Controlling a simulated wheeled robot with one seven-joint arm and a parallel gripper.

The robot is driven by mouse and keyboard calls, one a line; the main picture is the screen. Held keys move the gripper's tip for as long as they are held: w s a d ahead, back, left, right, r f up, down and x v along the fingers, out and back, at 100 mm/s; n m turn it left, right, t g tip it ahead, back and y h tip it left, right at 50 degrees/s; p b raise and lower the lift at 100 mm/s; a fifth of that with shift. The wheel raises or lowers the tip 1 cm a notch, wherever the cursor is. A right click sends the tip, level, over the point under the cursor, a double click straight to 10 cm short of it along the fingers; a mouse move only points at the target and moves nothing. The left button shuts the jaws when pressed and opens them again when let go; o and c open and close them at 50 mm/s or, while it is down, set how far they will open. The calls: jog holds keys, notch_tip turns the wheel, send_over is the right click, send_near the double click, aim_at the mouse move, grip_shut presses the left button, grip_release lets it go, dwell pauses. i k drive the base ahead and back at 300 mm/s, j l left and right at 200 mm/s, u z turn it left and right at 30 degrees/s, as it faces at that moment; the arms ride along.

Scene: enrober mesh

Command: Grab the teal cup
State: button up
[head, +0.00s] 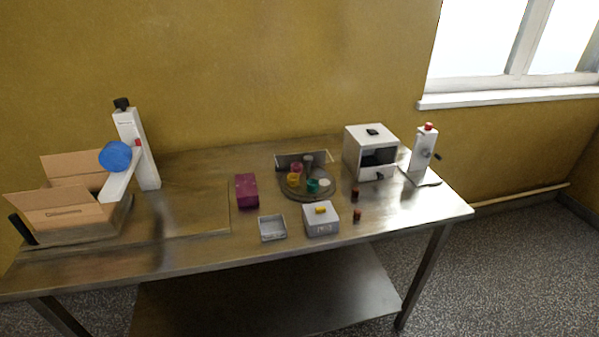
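The teal cup (313,186) is small and stands at the front of a round dark tray (290,193) near the middle of the steel table. A yellow cup (293,180) stands to its left and a pink cup (297,168) behind it to the left. A grey upright piece (308,160) stands behind it, and a white round piece (324,183) lies close to its right. The teal cup's lower part is hard to make out at this size. My gripper is not in view.
A white box with a yellow knob (320,220) and a shallow metal tray (272,229) stand in front of the round tray. A purple box (246,190) is left, an open white cabinet (371,150) right. A cardboard box (65,212) and white post (136,150) fill the far left.

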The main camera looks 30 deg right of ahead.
aim_at(313, 183)
jog(key=i+j+z, duration=0.1)
jog(key=z, duration=0.2)
jog(key=i+j+z, duration=0.1)
jog(key=z, duration=0.2)
jog(key=i+j+z, duration=0.1)
jog(key=j, duration=0.25)
jog(key=i+j+z, duration=0.1)
jog(key=j, duration=0.3)
jog(key=i+j+z, duration=0.15)
jog(key=j, duration=0.25)
jog(key=i+j+z, duration=0.1)
jog(key=j, duration=0.3)
jog(key=i+j+z, duration=0.1)
jog(key=j, duration=0.3)
jog(key=i+j, duration=0.1)
jog(key=j, duration=0.35)
jog(key=i+j, duration=0.1)
jog(key=j, duration=0.3)
jog(key=i+j, duration=0.1)
jog(key=j, duration=0.35)
jog(key=i+j, duration=0.1)
jog(key=j, duration=0.35)
